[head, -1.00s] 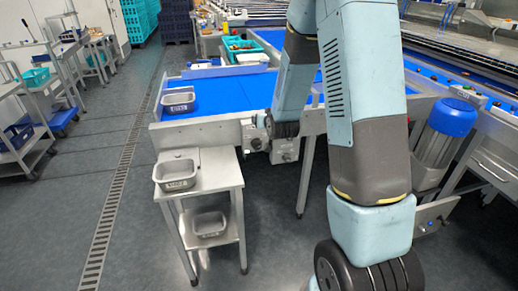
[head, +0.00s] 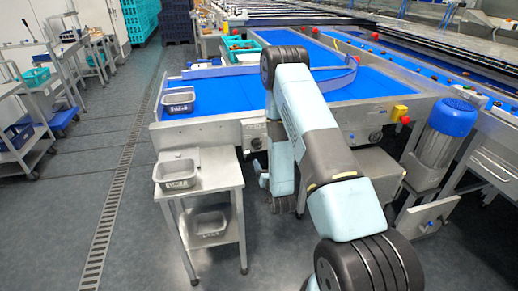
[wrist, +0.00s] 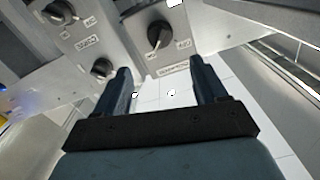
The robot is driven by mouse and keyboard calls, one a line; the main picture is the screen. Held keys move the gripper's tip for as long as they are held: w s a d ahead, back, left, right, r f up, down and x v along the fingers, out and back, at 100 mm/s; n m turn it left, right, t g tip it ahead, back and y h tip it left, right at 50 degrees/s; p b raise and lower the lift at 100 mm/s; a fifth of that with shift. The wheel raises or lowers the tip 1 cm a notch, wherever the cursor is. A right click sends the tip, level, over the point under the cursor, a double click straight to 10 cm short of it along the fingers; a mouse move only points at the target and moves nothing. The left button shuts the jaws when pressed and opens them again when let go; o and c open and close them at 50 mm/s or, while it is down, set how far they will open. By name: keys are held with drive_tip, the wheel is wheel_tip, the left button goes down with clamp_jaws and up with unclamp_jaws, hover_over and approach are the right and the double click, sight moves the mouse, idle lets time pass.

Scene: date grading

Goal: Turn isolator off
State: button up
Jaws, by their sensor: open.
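In the wrist view a black rotary knob (wrist: 157,35) sits on a grey box, with small labels beside it and a longer label below; its grip stands roughly upright in the picture. I cannot read the labels surely enough to name the isolator. My gripper (wrist: 161,74) is open and empty, its fingertips below this knob in the picture, one to each side, apart from it. Two more black knobs, an upper one (wrist: 60,12) and a lower one (wrist: 102,67), are on the plate to the left. In the head view my arm hides part of the conveyor's front below the panel.
The blue conveyor belt (head: 225,95) lies behind my arm. A steel side table (head: 213,174) with a metal tray (head: 177,174) stands left of my arm. A yellow box with a red button (head: 401,115) is on the conveyor's front.

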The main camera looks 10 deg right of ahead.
sight(259, 148)
drive_tip(key=w, duration=1.3)
drive_tip(key=shift+w+f, duration=0.15)
drive_tip(key=shift+w, duration=0.1)
drive_tip(key=c, duration=1)
drive_tip(key=shift+d, duration=0.2)
drive_tip(key=shift+c, duration=0.3)
drive_tip(key=shift+a, duration=0.1)
